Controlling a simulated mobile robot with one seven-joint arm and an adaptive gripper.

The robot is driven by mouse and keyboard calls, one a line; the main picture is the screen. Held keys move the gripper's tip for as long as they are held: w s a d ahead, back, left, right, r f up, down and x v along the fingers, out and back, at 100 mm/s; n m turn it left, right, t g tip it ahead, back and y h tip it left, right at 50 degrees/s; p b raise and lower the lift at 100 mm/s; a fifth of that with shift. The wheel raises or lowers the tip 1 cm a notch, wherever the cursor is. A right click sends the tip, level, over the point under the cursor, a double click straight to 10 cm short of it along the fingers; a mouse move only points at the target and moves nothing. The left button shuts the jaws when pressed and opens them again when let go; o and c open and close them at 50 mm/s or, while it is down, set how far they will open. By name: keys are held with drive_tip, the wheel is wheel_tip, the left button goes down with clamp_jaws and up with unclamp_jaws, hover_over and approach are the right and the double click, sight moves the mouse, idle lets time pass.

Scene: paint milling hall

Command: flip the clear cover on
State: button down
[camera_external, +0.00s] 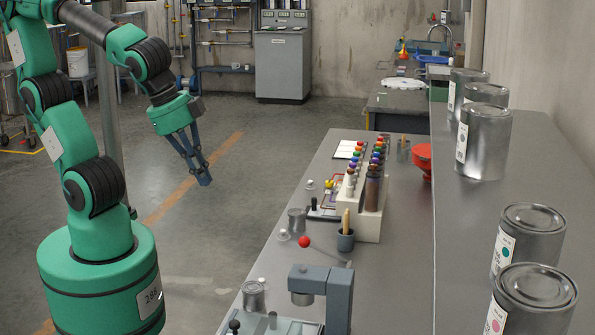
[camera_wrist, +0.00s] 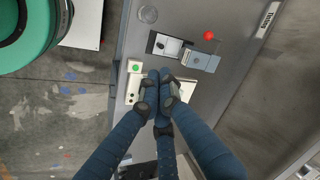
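My gripper (camera_external: 204,181) hangs at the end of the green arm, pointing down over the floor left of the bench in the external view. Its dark blue fingers come together at the tips, and I see nothing held between them. In the wrist view the fingertips (camera_wrist: 159,76) overlap a pale box with a green button (camera_wrist: 136,68) and hide part of it. I cannot make out a clear cover for certain. Small clear-looking pieces (camera_external: 283,235) stand on the bench, too small to identify.
A grey press (camera_external: 338,300) and a red-knobbed lever (camera_external: 304,242) stand on the grey bench (camera_external: 395,290). Behind them are a rack of colored-top bottles (camera_external: 368,222) and a dark cup (camera_external: 345,240). Metal cans (camera_external: 482,145) line the raised shelf at right. Floor left of the bench is open.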

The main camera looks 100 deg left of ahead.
drive_tip(key=d+f+m+t+p, duration=0.1)
drive_tip(key=d+f+m, duration=0.3)
drive_tip(key=d+m, duration=0.5)
drive_tip(key=s+d+f+m+t+p, duration=0.1)
drive_tip(key=d+f+m+p, duration=0.3)
drive_tip(key=d+m, duration=0.4)
drive_tip(key=d+f+m+t+y+p, duration=0.1)
drive_tip(key=d+f+m+t+p, duration=0.1)
drive_tip(key=d+f+m, duration=0.4)
drive_tip(key=d+m, duration=0.3)
drive_tip(key=m, duration=0.1)
drive_tip(key=shift+s+d+f+t, duration=0.15)
drive_tip(key=shift+s+d+t, duration=0.05)
drive_tip(key=shift+d+t, duration=0.15)
drive_tip(key=w+r+b+x, duration=0.1)
drive_tip(key=w+r+x, duration=0.1)
drive_tip(key=x, duration=1.1)
drive_tip(key=shift+a, duration=0.25)
